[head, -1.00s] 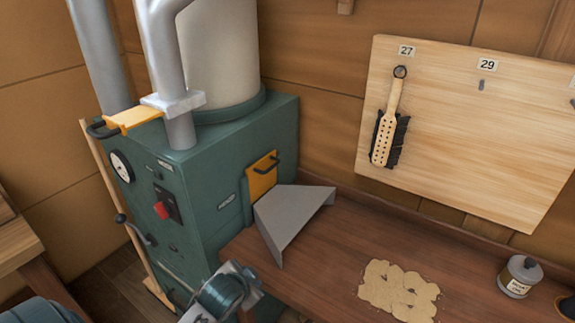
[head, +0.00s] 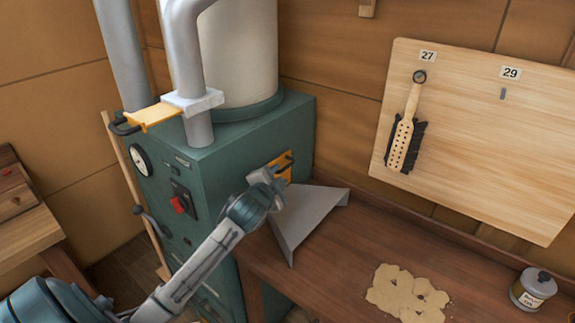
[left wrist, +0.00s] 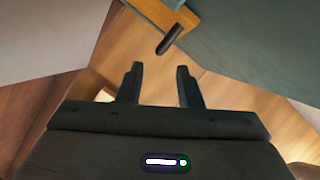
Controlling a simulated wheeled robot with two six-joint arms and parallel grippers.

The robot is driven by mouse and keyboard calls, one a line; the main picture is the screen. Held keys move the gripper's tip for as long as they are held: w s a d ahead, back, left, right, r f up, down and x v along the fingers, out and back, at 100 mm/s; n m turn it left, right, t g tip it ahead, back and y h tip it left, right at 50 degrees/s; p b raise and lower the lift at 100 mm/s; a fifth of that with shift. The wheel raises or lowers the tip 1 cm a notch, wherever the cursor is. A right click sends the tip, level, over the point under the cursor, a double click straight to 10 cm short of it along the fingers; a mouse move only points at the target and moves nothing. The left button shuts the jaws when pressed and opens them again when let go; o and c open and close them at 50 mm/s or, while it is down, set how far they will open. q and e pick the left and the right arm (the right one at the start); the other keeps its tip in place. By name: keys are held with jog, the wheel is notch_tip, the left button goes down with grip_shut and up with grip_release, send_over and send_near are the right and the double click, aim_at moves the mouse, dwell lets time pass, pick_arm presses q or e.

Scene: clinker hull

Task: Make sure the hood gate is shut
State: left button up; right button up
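An orange gate plate with a black handle (head: 281,164) sits on the side of the green machine, just above the grey sheet-metal hood (head: 312,212). I take it for the hood gate; how far it is slid cannot be told. My left gripper (head: 282,177) is in front of it and covers part of it. In the left wrist view, the orange plate (left wrist: 178,14) and its black handle (left wrist: 170,38) lie just beyond the fingertips, apart from them. The left fingers (left wrist: 158,70) are spread with nothing between. My right gripper is out of view.
Another orange gate plate (head: 154,116) with a black handle sticks out of a pipe sleeve on the machine (head: 235,145). The wooden bench (head: 345,265) holds a sawdust patch (head: 408,295) and a labelled tin (head: 533,290). A brush hangs on the pegboard (head: 500,140).

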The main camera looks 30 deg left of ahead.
aim_at(286, 169)
pick_arm(q)
jog(key=p+x, duration=0.2)
jog(key=x, duration=0.6)
jog(key=shift+w+f, duration=0.1)
jog(key=shift+w, duration=0.05)
jog(key=shift+f, duration=0.1)
grip_shut()
